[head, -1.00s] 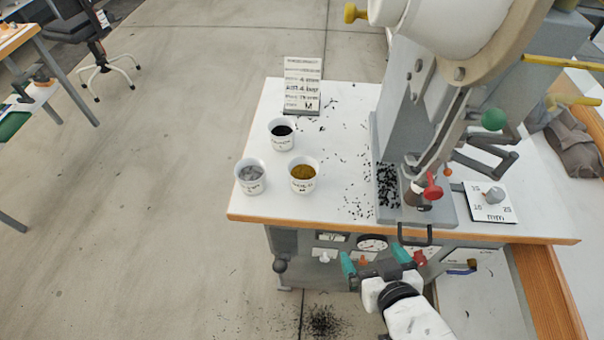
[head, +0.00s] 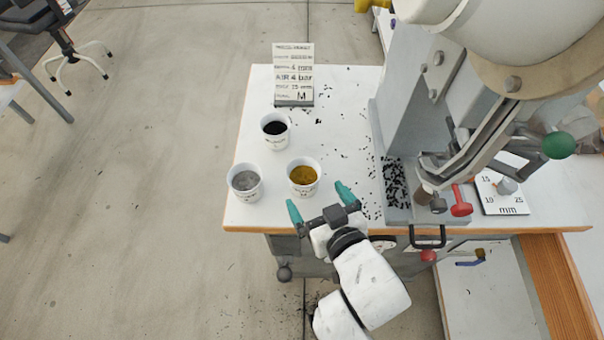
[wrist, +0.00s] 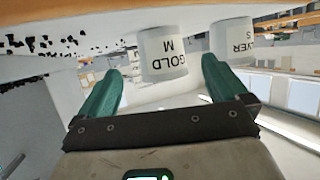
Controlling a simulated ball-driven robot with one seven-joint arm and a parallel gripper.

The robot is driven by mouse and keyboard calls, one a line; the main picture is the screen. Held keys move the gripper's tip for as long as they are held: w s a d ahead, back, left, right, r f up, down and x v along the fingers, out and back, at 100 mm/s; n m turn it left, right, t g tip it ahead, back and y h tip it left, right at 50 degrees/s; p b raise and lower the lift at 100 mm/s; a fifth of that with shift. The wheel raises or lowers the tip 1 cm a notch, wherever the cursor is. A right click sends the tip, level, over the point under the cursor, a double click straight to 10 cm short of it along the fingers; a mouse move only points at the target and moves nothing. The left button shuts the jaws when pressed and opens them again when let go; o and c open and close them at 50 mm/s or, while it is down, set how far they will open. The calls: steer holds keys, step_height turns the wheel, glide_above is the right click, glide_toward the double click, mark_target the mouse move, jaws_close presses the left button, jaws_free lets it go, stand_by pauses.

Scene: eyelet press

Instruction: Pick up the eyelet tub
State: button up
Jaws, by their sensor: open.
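Three white tubs stand on the white table top. The black tub (head: 275,140) holds black pieces, behind. My gripper (head: 317,195) is open and empty at the table's front edge, fingers pointing at the gold tub. In the wrist view, whose picture is upside down, the gold tub (wrist: 163,55) reads "GOLD M" and shows ahead between the green fingers (wrist: 162,64); the silver tub (wrist: 232,42) is beside it.
A job card (head: 293,70) reading "AIR 4 bar" and "M" stands at the back of the table (head: 335,140). The large grey press (head: 415,110) with a red knob (head: 461,202) fills the right. Black bits are scattered between tubs and press.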

mark_target(298, 172)
steer(key=shift+p+x, duration=0.5)
steer(key=shift+x, duration=3.4)
steer(key=shift+c, duration=0.3)
steer(key=c, duration=1)
steer(key=shift+c, duration=0.2)
